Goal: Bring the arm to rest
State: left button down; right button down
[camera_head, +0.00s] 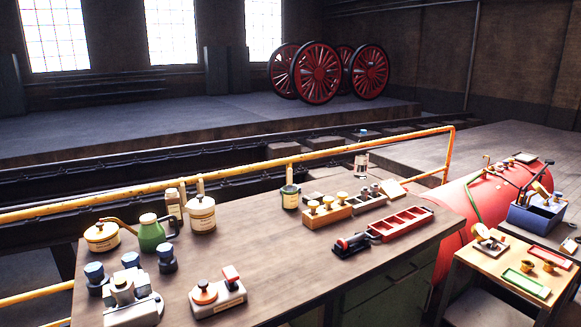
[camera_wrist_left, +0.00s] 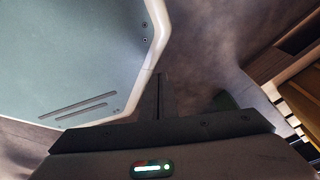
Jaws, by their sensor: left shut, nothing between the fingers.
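My left gripper (camera_wrist_left: 160,90) shows only in the left wrist view, where its dark fingers stand together as one narrow upright shape. It is shut and holds nothing. It hangs over a grey-brown floor (camera_wrist_left: 205,50), clear of the workbench objects. Neither arm shows in the head view, and my right gripper is in no view.
The wooden workbench (camera_head: 290,250) carries tins, a green oil can (camera_head: 151,235), a red tray (camera_head: 402,224) and a wooden block with knobs (camera_head: 327,212). A yellow railing (camera_head: 240,172) runs behind. A red boiler (camera_head: 455,225) and a smaller table (camera_head: 500,262) stand right.

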pick_arm(q)
jog(key=s+f, duration=0.2)
jog(key=s, duration=0.1)
jog(key=s+a+f, duration=0.1)
jog(key=s, duration=0.1)
dwell(1.2)
